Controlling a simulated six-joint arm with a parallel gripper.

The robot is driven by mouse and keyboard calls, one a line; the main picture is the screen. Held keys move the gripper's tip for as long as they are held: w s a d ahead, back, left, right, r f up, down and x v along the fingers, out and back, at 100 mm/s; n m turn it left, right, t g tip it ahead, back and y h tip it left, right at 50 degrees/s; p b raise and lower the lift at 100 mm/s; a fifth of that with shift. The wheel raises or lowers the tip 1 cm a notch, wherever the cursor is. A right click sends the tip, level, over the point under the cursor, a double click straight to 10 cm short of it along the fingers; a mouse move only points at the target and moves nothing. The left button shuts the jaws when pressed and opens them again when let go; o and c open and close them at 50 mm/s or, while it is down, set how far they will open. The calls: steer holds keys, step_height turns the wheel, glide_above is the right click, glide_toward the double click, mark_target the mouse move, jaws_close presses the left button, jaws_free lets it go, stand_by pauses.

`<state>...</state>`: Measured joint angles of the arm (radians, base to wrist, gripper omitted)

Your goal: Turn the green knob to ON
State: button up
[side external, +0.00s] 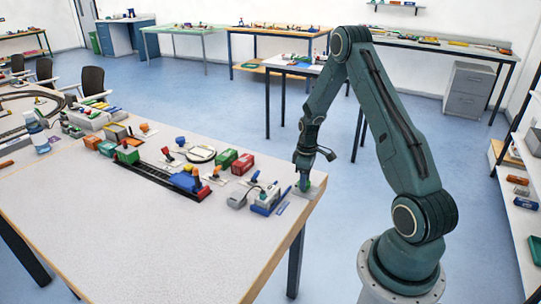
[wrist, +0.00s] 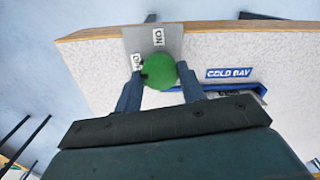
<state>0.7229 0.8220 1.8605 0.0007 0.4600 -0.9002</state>
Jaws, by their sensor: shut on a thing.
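The green knob (wrist: 159,70) is round and sits on a grey plate (wrist: 172,40) at the table's edge. A white ON label (wrist: 158,37) is on the plate above the knob in the wrist view. A second label (wrist: 137,61), partly hidden, is at the knob's upper left. A dark mark shows on the knob's left side, near that second label. My gripper (wrist: 158,80) has one finger on each side of the knob and is shut on it. In the side external view my gripper (side external: 303,177) points down at the table's right corner, over the knob (side external: 304,186).
The side external view shows a grey box (side external: 237,200), red and green containers, and a blue and red toy on a dark track (side external: 150,174). The table's front is clear.

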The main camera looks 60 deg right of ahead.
steer(key=m, duration=0.4)
steer(key=shift+m, duration=0.3)
steer(key=m, duration=0.8)
steer(key=shift+m, duration=2.2)
steer(key=o, duration=1)
steer(key=shift+c, duration=0.2)
